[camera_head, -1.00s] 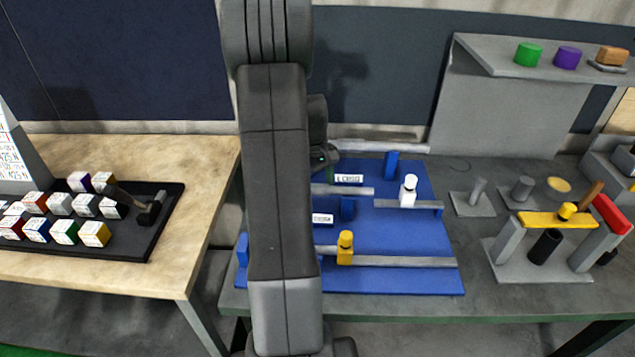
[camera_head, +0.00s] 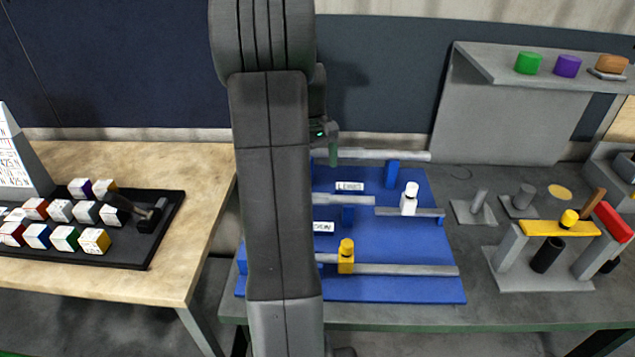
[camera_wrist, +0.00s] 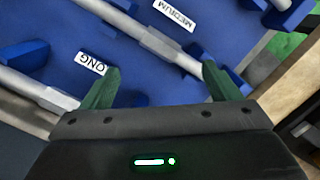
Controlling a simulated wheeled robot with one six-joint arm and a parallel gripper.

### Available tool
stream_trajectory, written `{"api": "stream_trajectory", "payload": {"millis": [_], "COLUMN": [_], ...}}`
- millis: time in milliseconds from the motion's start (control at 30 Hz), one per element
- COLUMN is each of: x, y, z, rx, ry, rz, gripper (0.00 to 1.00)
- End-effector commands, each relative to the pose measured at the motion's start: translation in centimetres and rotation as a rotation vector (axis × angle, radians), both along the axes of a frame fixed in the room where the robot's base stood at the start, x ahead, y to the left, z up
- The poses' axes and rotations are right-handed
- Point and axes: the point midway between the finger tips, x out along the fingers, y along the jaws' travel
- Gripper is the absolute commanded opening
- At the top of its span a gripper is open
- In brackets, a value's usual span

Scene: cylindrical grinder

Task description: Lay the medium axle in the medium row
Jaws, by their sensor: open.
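The medium axle, a grey stepped rod (camera_wrist: 158,42), lies across the middle of the blue board (camera_wrist: 120,60), beside the MEDIUM label (camera_wrist: 174,15). It rests at blue supports, and its middle part also shows in the head view (camera_head: 348,200). Another grey axle (camera_wrist: 35,90) lies along the back, beside the LONG label (camera_wrist: 90,63), and shows in the head view (camera_head: 385,155). My gripper (camera_wrist: 162,85) is open, with green fingertips apart and nothing between them. In the head view it hangs near the back of the board, above the axles, partly hidden by my arm.
A white-knobbed grey bar (camera_head: 425,212) stands to the right of the middle axle. A yellow-knobbed bar (camera_head: 405,270) runs along the front. A yellow-topped stand (camera_head: 550,228) is on the right. A black tray of cubes (camera_head: 150,250) is on the left wooden table.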

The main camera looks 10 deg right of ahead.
Motion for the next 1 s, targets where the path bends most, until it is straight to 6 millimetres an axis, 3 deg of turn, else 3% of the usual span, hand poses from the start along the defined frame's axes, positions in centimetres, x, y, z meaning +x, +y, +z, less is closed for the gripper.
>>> {"api": "stream_trajectory", "payload": {"millis": [100, 300, 1000], "x": [0.3, 0.4, 0.3], "y": [0.1, 0.2, 0.2], "z": [1.9, 3.2, 3.3], "rx": [0.0, 0.0, 0.0], "ry": [-0.002, 0.0, 0.001], "rz": [0.0, 0.0, 0.0], "gripper": [0.83, 0.83, 0.83]}}
